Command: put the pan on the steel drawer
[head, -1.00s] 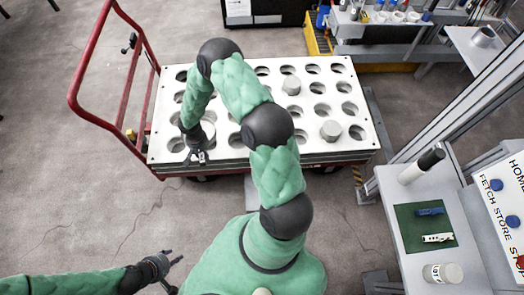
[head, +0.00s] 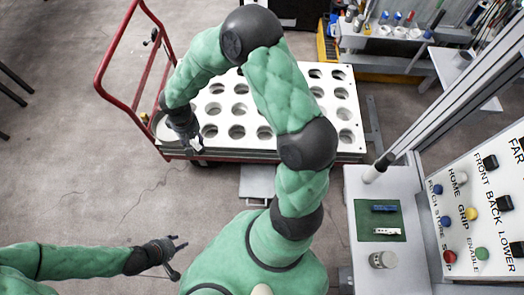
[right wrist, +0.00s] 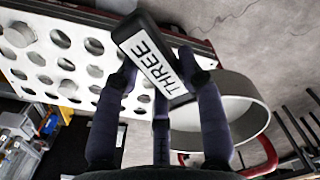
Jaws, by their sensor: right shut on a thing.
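The pan, a round shallow grey dish, shows in the right wrist view (right wrist: 243,88) at the right, with a black handle labelled "THREE" between my fingers. My right gripper (right wrist: 160,95) is shut on that handle. In the head view my right gripper (head: 192,143) is over the front left corner of the white holed cart top, and the pan's rim (head: 163,130) shows beside it, partly hidden. My left gripper (head: 178,258) is open and empty over the floor. A grey metal slab (head: 257,181) sticks out before the cart; I cannot tell if it is the steel drawer.
The white cart top (head: 210,98) has rows of round holes and a red push handle (head: 103,72) at left. A side table (head: 360,190) with a green mat (head: 378,222) stands at right, beside a button panel (head: 470,210).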

